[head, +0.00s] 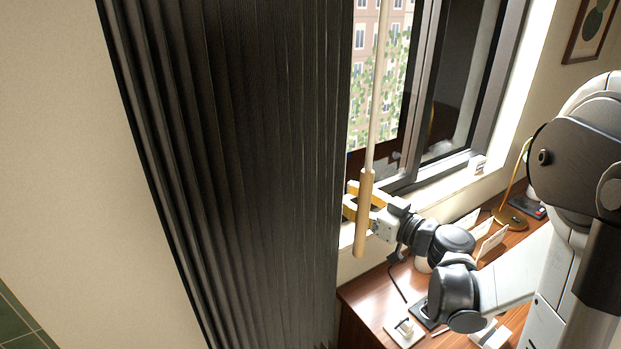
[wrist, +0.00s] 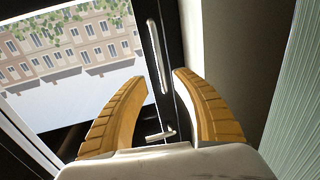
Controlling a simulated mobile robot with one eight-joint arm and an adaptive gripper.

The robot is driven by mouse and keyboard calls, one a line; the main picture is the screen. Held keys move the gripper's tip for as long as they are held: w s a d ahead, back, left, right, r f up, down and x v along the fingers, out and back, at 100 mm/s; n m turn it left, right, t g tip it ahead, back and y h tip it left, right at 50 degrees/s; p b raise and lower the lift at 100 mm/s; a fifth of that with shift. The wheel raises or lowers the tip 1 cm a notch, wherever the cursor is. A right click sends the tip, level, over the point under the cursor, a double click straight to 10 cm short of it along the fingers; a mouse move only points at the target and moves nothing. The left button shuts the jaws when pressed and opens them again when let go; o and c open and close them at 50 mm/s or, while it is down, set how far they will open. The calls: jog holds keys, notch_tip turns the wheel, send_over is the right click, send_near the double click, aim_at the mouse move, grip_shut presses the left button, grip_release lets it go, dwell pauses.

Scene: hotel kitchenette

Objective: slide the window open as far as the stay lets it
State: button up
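The sliding window has dark frames; its dark upright (head: 418,95) shows right of the curtain in the head view. In the wrist view the dark stile (wrist: 176,40) carries a long pale pull handle (wrist: 152,45). A small metal lever (wrist: 168,133) sits lower, near the sill; I cannot tell whether it is the stay. My gripper (head: 350,198) has its yellow fingers apart with nothing held. In the wrist view my gripper (wrist: 161,78) points at the stile, its fingers to either side of the handle. Contact cannot be judged. The curtain hides the window's left part.
A dark curtain (head: 235,150) hangs close left of my gripper. A wooden wand (head: 365,215) hangs across the gripper in the head view. Below right is a wooden desk (head: 362,293) with a brass lamp (head: 511,217), cards and small items.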

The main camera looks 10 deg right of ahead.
jog(key=b+x, duration=0.1)
jog(key=x, duration=0.8)
jog(key=shift+f+b, duration=0.1)
jog(key=shift+b, duration=0.2)
jog(key=shift+s, duration=0.1)
jog(key=shift+d, duration=0.1)
grip_shut()
